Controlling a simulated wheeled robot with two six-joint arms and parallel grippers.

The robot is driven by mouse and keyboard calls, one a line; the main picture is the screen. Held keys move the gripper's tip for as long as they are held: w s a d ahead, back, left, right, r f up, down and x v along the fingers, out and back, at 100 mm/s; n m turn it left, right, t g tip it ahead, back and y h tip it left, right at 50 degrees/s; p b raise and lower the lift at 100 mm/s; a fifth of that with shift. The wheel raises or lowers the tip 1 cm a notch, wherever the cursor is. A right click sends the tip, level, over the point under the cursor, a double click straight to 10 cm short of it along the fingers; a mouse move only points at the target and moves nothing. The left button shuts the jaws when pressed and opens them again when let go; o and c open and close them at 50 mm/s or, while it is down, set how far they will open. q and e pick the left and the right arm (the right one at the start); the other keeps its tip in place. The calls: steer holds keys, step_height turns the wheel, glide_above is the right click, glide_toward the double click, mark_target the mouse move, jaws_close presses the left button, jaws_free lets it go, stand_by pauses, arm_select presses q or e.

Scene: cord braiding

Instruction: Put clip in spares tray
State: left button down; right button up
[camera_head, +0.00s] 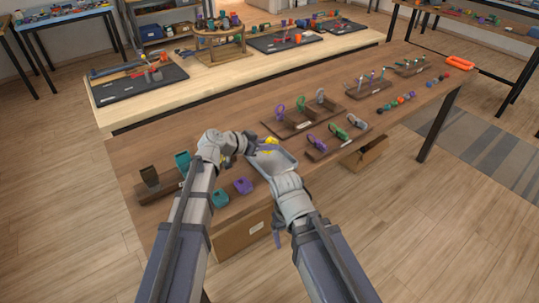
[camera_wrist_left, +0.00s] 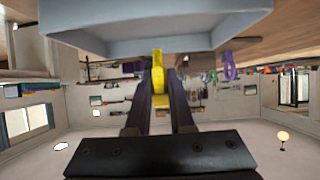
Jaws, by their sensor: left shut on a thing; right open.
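A yellow clip (camera_head: 271,141) is held between the fingers of my left gripper (camera_head: 264,147), at the far-left part of a grey tray (camera_head: 286,163) on the brown table. In the left wrist view the yellow clip (camera_wrist_left: 157,72) stands between the two dark fingers (camera_wrist_left: 160,92), close to the pale tray wall (camera_wrist_left: 150,42). Whether the clip touches the tray is unclear. My right gripper (camera_head: 278,238) hangs open and empty at the table's front edge, below the tray; its wrist covers the tray's near edge.
Wooden racks with purple and green rings (camera_head: 300,118) stand right of the tray. Purple (camera_head: 243,185) and teal (camera_head: 219,197) blocks lie to the left. A cardboard box (camera_head: 243,232) is below the front edge. Small coloured balls (camera_head: 400,100) lie farther right.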

mark_target(269, 152)
arm_select(q)
steer(key=shift+f+b, duration=1.1)
steer(key=shift+f, duration=0.4)
steer(key=shift+f, duration=0.15)
steer(key=shift+f+b, duration=0.15)
steer(key=shift+b, duration=0.15)
steer(key=c, duration=0.8)
jaws_free()
steer(key=shift+r+p, duration=0.35)
steer(key=shift+r, duration=0.05)
steer(key=p+v, duration=0.5)
steer(key=v, duration=0.5)
steer(key=shift+s+a, duration=0.1)
steer(key=shift+a, duration=0.05)
steer(key=shift+p+v, duration=0.3)
steer(key=shift+v, duration=0.5)
steer(key=shift+f, duration=0.1)
